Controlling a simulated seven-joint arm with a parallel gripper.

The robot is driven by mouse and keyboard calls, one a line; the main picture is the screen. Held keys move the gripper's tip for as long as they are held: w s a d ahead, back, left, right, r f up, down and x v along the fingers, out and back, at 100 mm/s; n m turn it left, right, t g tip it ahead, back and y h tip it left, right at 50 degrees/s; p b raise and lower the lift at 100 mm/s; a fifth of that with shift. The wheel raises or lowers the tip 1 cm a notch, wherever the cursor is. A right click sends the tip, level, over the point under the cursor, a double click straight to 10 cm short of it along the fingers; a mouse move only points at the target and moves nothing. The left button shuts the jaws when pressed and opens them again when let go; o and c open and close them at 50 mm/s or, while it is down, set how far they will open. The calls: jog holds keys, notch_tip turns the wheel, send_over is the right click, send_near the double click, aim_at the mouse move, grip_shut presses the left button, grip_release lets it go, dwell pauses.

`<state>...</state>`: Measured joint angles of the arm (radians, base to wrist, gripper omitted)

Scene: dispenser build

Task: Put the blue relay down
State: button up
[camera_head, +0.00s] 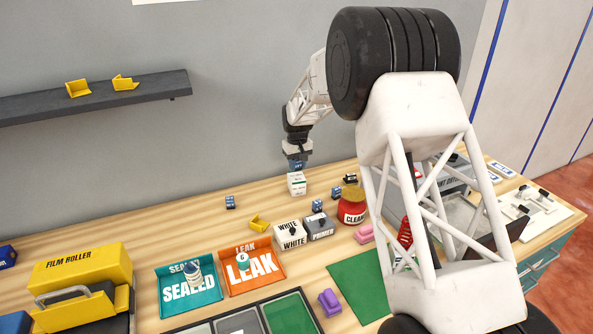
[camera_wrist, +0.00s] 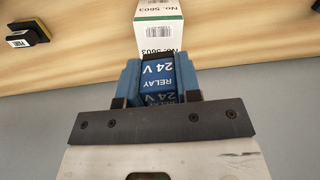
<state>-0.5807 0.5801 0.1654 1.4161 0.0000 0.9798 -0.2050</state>
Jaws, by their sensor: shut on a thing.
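A blue relay marked "RELAY 24 V" (camera_wrist: 159,78) sits between the two blue fingers of my gripper (camera_wrist: 160,85) in the wrist view. My gripper (camera_head: 297,162) is shut on it in the head view, near the wall at the back of the bench. A white box marked "No. 5603" (camera_wrist: 159,28) is right at the relay's far end in the wrist view. In the head view this white box (camera_head: 297,184) stands on the bench directly below my gripper. I cannot tell whether the relay touches the box.
Small blue blocks (camera_head: 231,202) stand left and right of the white box. A yellow bracket (camera_head: 259,223), a white block (camera_head: 290,236), a red jar (camera_head: 352,206) and orange and teal trays (camera_head: 190,296) are nearer the front. Bare wood lies left of the box.

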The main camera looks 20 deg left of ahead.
aim_at(297, 176)
jog(key=shift+w+a, duration=0.45)
jog(key=shift+w, duration=0.2)
jog(key=shift+f, duration=1.8)
jog(key=shift+f, duration=0.2)
jog(key=o, duration=0.9)
jog(key=shift+r, duration=0.2)
notch_tip(297, 176, up, 12)
